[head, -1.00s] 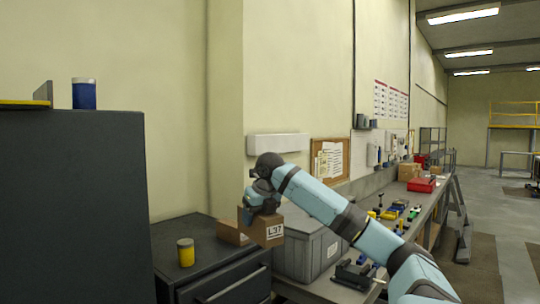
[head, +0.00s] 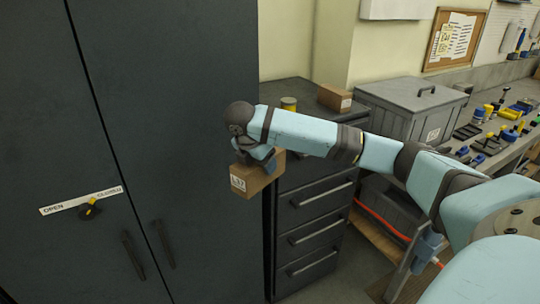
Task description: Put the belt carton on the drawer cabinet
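My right gripper (head: 250,152) is shut on a small brown carton (head: 258,177) with a white label and holds it in the air. The carton appears in front of the tall dark cabinet's right edge and to the left of the drawer cabinet's front. The grey drawer cabinet (head: 318,215) has several drawers with bar handles. Its top is partly hidden behind my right arm. Another brown carton (head: 333,97) with a label sits on its top at the back right. I cannot tell from the labels which is the belt carton. My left gripper is not in view.
A tall dark cabinet (head: 170,130) fills the left.

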